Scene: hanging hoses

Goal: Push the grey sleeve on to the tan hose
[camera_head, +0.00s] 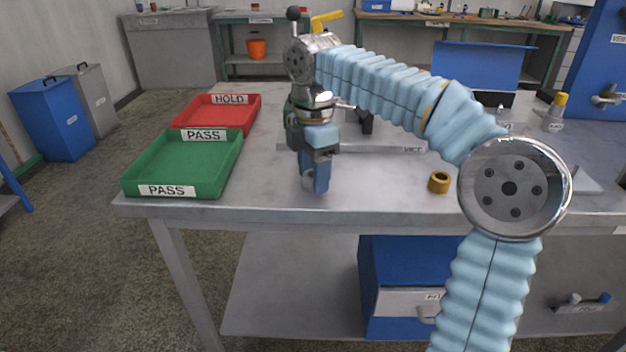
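My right gripper (315,185) points down over the front part of the table, left of centre. Its fingers are seen from the side and overlap, so I cannot tell whether they are open or shut. I cannot pick out the grey sleeve or the tan hose; my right arm covers much of the middle of the view. A light grey base plate (408,149) with a label lies behind the gripper, and a dark upright part (366,122) stands there, partly hidden by my arm. My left gripper is not in view.
A green PASS tray (228,172) and a red HOLD tray (252,122) are on the table's left. A brass-coloured ring (439,182) lies near the front edge, right of the gripper. A bottle with a yellow cap (556,113) stands at the right. Bare tabletop (265,190) lies between tray and gripper.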

